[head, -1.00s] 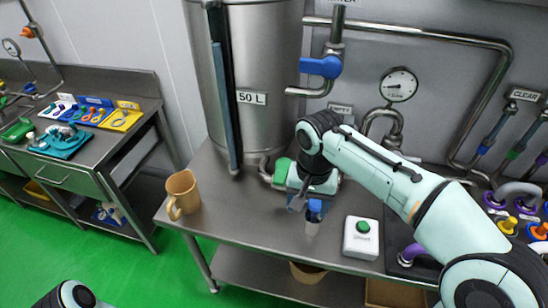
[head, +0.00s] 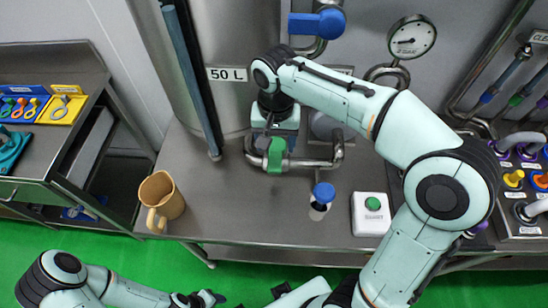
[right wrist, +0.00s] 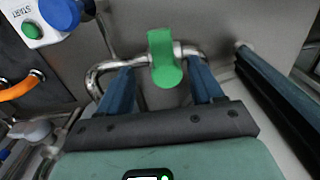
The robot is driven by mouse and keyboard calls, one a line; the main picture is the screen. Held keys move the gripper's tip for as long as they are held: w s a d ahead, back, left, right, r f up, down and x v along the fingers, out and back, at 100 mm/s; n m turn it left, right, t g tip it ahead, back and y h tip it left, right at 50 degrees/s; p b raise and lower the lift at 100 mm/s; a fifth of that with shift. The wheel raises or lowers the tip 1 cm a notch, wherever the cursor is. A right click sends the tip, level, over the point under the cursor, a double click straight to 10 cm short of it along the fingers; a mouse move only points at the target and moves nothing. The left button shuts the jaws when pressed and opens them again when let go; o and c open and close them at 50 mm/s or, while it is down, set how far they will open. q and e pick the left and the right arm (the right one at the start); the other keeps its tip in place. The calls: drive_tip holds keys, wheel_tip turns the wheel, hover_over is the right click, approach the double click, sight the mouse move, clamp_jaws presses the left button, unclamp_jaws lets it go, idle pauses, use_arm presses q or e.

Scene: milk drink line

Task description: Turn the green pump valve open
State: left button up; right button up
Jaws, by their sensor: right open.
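The green pump valve (head: 276,155) sits on the steel pipe at the foot of the tank in the head view. In the right wrist view the green valve handle (right wrist: 163,58) stands between and beyond my two finger tips, with gaps on both sides. My right gripper (head: 268,142) is open at the valve, pointing down beside the pipe; it also shows in the right wrist view (right wrist: 160,80). I cannot tell whether a finger touches the valve. My left gripper (head: 208,299) is low at the bottom edge, partly cut off, its jaws unclear.
A tan jug (head: 160,202) stands at the table's left end. The steel tank (head: 228,100) rises behind. The table front is mostly clear.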

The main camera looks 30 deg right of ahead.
sight(275, 162)
wheel_tip(275, 162, down, 8)
drive_tip(key=shift+w+f+b, duration=0.1)
drive_tip(key=shift+f+b, duration=0.1)
drive_tip(key=shift+b, duration=0.3)
clamp_jaws()
